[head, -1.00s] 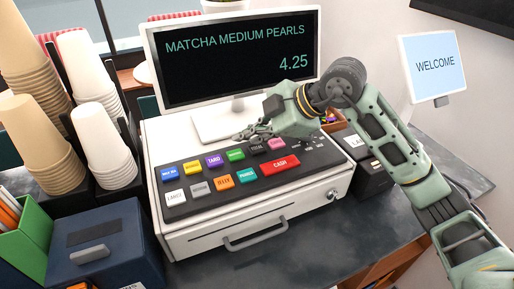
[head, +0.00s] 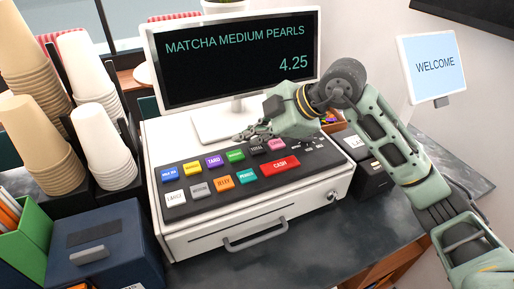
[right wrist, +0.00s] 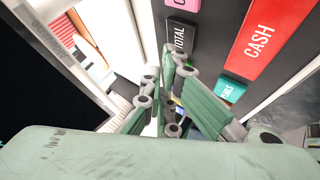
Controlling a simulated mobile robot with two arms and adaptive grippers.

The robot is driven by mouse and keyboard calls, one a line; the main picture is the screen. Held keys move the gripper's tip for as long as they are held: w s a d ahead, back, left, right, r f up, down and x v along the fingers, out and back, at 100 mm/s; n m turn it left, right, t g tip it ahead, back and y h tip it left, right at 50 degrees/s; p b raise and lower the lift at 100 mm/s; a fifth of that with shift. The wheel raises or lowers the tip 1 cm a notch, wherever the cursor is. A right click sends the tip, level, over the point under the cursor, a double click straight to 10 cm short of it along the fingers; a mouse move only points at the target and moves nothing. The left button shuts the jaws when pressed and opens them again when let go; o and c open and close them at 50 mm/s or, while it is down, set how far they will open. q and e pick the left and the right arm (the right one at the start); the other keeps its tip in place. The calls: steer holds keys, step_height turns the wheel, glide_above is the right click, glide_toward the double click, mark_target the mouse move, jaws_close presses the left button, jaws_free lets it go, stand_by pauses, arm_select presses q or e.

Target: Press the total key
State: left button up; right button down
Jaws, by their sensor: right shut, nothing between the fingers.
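The black total key (head: 257,149) is in the back row of the register's keypad, between the green and pink keys. It also shows in the right wrist view (right wrist: 180,37), right by the fingertips. The display (head: 240,60) reads "MATCHA MEDIUM PEARLS 4.25". My right gripper (head: 241,136) is shut and empty, its fingers over the back edge of the keypad, close to the total key. In the right wrist view its fingers (right wrist: 172,68) point toward that key. I cannot tell whether they touch it. My left gripper is not in view.
The red cash key (head: 280,166) is just in front of the total key, with several coloured keys to the left. Cup stacks (head: 103,145) and a dark blue box (head: 97,245) stand at the left. A small black printer (head: 366,165) and a welcome screen (head: 434,66) are at the right.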

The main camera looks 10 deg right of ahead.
mark_target(252, 153)
steer(key=shift+f, duration=0.4)
steer(key=shift+f+b, duration=0.5)
stand_by(0.5)
steer(key=shift+r, duration=0.1)
steer(key=shift+r+p, duration=0.75)
steer(key=shift+r, duration=0.05)
step_height(252, 153, up, 5)
steer(key=p, duration=0.4)
stand_by(0.3)
steer(key=shift+r, duration=0.1)
stand_by(0.5)
